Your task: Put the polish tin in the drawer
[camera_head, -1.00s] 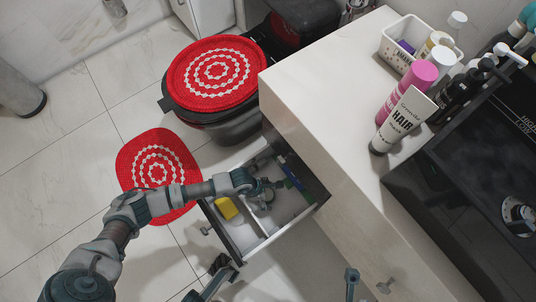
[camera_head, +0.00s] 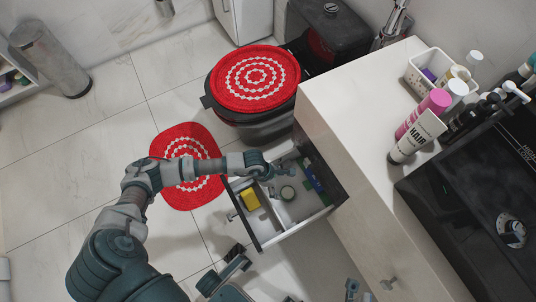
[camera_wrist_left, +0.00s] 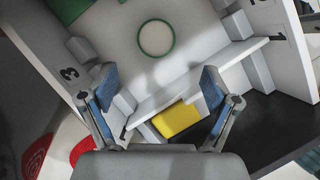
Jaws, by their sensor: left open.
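A round tin with a green rim and pale top (camera_head: 288,193), which looks like the polish tin, lies flat in the open drawer (camera_head: 270,243). It also shows in the left wrist view (camera_wrist_left: 156,38), in the larger compartment beyond a white divider. My left gripper (camera_head: 288,172) is over the drawer, and the tin shows clear of it. In the left wrist view the fingers of my left gripper (camera_wrist_left: 157,85) are spread with nothing between them.
A yellow block (camera_head: 250,199) lies in the drawer's smaller compartment. Green and blue items (camera_head: 314,178) lie along the drawer's other side. The white counter (camera_head: 350,100) stands above the drawer, with bottles and a basket. A black toilet with a red cover (camera_head: 255,77) stands behind.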

